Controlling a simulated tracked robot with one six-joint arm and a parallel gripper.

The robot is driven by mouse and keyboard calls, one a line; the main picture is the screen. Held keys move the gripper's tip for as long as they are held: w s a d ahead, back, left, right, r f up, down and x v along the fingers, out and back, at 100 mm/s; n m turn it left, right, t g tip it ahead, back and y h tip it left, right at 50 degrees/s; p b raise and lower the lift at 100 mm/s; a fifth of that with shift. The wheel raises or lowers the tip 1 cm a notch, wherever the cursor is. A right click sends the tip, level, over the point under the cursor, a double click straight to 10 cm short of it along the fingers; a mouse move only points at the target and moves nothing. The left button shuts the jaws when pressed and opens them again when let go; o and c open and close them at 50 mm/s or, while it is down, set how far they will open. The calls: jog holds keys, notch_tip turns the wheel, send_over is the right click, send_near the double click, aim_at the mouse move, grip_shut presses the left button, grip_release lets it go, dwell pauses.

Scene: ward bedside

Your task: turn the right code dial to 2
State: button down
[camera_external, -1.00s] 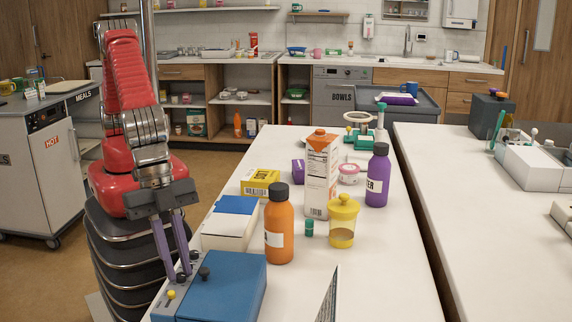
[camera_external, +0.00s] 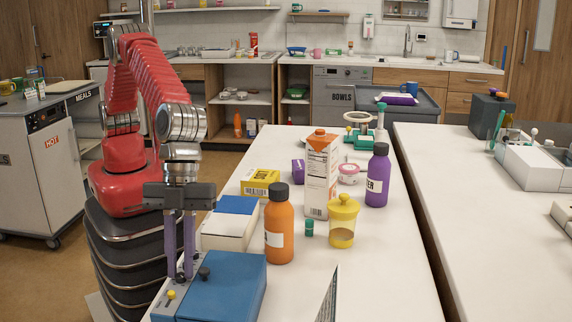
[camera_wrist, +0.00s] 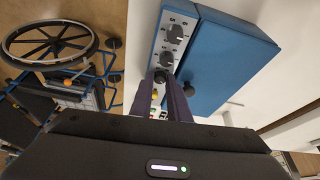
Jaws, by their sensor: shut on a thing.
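The blue lock box (camera_external: 228,287) lies at the near left end of the white table, with a pale panel along its left edge. In the wrist view the box (camera_wrist: 235,60) has a row of dark dials on this panel. The top dial (camera_wrist: 175,33) shows numbers around it, and another dial (camera_wrist: 166,57) sits below it. My gripper (camera_external: 180,275) points straight down at the panel, its purple fingers shut on the lowest dial (camera_wrist: 160,76), the right code dial. The fingers partly hide that dial, and its setting cannot be read.
A yellow knob (camera_external: 171,294) and a black knob (camera_external: 204,272) stand close to my fingers. A white-and-blue box (camera_external: 231,226) and an orange bottle (camera_external: 279,230) stand just behind the lock box. A wheelchair (camera_wrist: 55,60) is on the floor beside the table.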

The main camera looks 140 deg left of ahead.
jog(key=shift+w+a+m+g+h, duration=0.15)
jog(key=shift+m+g+h, duration=0.15)
jog(key=shift+m, duration=0.9)
jog(key=c, duration=2)
grip_release()
jog(key=shift+s+d+n+t+y, duration=0.15)
jog(key=shift+n+t+y, duration=0.2)
jog(key=shift+n, duration=1.05)
jog(key=shift+s+d+n+t+y, duration=0.1)
jog(key=shift+n+t+y, duration=0.25)
jog(key=shift+n, duration=1.05)
jog(key=shift+d+n+y, duration=0.15)
jog(key=shift+n+y, duration=0.35)
jog(key=shift+n, duration=0.6)
jog(key=shift+d+n+y, duration=0.15)
jog(key=shift+n+y, duration=0.35)
jog(key=shift+n, duration=0.6)
